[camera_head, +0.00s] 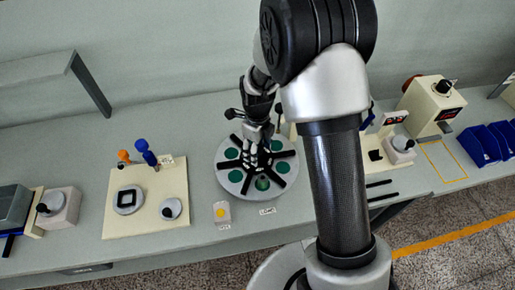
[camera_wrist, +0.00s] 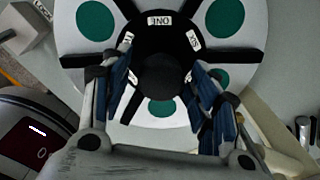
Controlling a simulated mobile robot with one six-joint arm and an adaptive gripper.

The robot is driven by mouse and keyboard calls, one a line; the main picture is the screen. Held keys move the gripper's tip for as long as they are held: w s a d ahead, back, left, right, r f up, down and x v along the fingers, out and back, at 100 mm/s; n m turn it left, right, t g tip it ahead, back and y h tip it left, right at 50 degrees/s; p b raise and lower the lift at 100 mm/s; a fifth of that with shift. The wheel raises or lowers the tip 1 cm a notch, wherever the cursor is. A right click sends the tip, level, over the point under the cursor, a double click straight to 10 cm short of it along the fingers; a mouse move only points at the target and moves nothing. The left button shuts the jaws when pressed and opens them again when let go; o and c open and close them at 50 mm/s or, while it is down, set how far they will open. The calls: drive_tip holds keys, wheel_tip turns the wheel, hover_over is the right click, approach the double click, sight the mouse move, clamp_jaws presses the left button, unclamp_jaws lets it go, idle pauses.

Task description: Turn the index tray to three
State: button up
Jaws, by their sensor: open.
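The index tray (camera_head: 222,166) is a round grey disc with green round spots and black radial bars, lying flat on the bench in the middle of the head view. In the wrist view its black hub carries white labels; one reads ONE (camera_wrist: 160,20), the others are partly hidden or unreadable. A dark round knob (camera_wrist: 165,75) sits at the hub's middle. My gripper (camera_wrist: 160,70) is open, pointing down over the hub, with one finger on each side of the knob. I cannot tell whether the fingers touch it. My gripper also shows over the tray in the head view (camera_head: 256,146).
A box with a yellow button (camera_head: 221,212) stands at the tray's front left. A cream board (camera_head: 147,195) with blue and orange knobs is to the left. A cream machine (camera_head: 432,105) and blue bins (camera_head: 488,143) are to the right. My arm hides bench right of the tray.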

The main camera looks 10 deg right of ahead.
wheel_tip(320, 180, up, 11)
drive_tip(key=shift+f, duration=0.2)
drive_tip(key=shift+r, duration=0.65)
drive_tip(key=s+d+r+n+t, duration=0.2)
drive_tip(key=s+r+n, duration=0.7)
drive_tip(key=r+n, duration=0.2)
drive_tip(key=s+r+n+t, duration=0.2)
drive_tip(key=s+r+n, duration=0.1)
drive_tip(key=s+n, duration=1.2)
drive_tip(key=shift+s+d+n+t, duration=0.2)
drive_tip(key=shift+d+n+t, duration=0.1)
drive_tip(key=shift+d+n, duration=0.25)
drive_tip(key=shift+a, duration=0.1)
drive_tip(key=shift+c, duration=0.4)
